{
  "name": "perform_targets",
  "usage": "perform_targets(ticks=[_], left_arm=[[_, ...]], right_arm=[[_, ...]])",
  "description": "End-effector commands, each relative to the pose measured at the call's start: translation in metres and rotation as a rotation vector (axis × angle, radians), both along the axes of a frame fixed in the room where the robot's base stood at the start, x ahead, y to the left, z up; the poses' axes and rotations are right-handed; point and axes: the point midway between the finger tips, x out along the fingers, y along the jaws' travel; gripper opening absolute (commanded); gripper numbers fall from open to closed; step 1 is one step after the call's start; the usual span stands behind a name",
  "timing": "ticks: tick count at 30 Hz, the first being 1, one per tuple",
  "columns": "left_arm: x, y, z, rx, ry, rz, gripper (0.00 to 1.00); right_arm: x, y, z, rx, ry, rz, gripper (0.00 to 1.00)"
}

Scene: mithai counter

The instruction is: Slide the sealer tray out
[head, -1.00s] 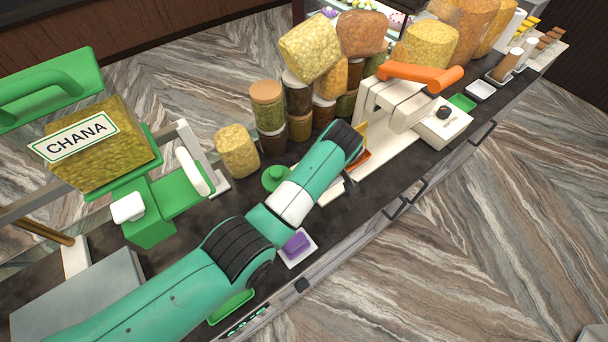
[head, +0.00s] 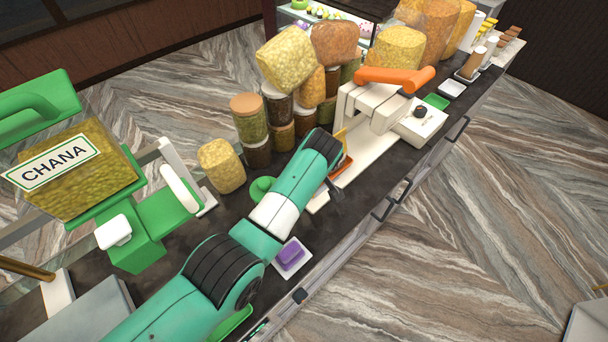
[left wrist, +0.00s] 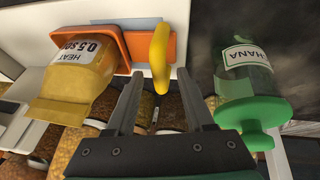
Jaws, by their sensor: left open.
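The sealer (head: 372,110) is a white machine with an orange lever on the counter. Its orange tray (head: 343,168) shows low at its near-left side, partly hidden by my left arm. In the left wrist view, the orange tray (left wrist: 176,48) carries a yellow upright handle (left wrist: 160,58). A yellow pouch-like piece marked "HEAT 0.5 s" (left wrist: 75,72) is beside it. My left gripper (left wrist: 159,73) is open, its two fingertips on either side of the handle's lower part, with gaps visible. The left gripper is mostly hidden behind its wrist in the head view. My right gripper is not in view.
A green-lidded jar (left wrist: 245,75) stands close to the right finger in the wrist view. Stacked jars (head: 250,120) and filled bags (head: 287,60) stand behind the arm. A purple block (head: 291,254) on a small white dish lies in front. The floor beyond the counter edge is clear.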

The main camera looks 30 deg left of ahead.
Motion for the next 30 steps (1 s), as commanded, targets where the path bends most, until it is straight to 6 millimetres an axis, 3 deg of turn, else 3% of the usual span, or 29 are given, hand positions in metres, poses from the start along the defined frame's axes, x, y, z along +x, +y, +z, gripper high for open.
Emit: perform_targets(ticks=[7, 15, 21, 30], left_arm=[[-0.003, -0.005, 0.015, 0.001, -0.003, -0.001, 0.53], [-0.021, -0.023, 0.069, -0.001, -0.007, -0.002, 0.53], [-0.032, -0.033, 0.099, 0.0, -0.002, -0.001, 0.53], [-0.035, -0.035, 0.106, 0.0, 0.0, 0.0, 0.53]], right_arm=[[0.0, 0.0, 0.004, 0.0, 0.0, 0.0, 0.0], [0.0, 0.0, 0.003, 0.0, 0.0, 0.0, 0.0], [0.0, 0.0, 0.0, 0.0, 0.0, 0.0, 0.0], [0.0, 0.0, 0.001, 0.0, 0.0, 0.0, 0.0]])
